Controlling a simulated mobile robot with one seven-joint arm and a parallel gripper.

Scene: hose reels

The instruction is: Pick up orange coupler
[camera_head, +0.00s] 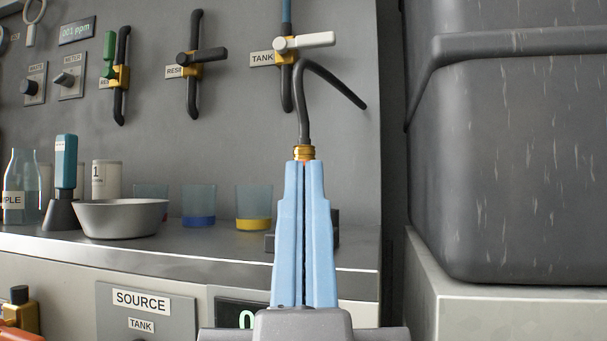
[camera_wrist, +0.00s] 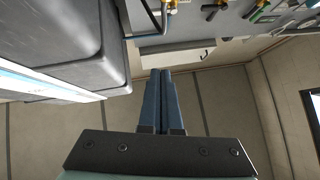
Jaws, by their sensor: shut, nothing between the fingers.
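My gripper (camera_head: 304,168) points up and away in the head view, its two blue fingers together with nothing held. It also shows in the wrist view (camera_wrist: 159,74), again with the fingers together. Just above the fingertips in the head view is a brass-gold fitting (camera_head: 304,152) on the end of a dark bent hose (camera_head: 305,105). A small orange-red patch shows beneath the fitting, mostly hidden by the fingertips; I cannot tell if this is the orange coupler. Whether the fingers touch the fitting is unclear.
A grey counter (camera_head: 150,249) holds a metal bowl (camera_head: 120,218), a blue-banded beaker (camera_head: 198,206) and a yellow-banded beaker (camera_head: 253,208). Valves with levers, such as the TANK valve (camera_head: 286,58), are on the wall panel. A large dark tank (camera_head: 510,170) stands at the right.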

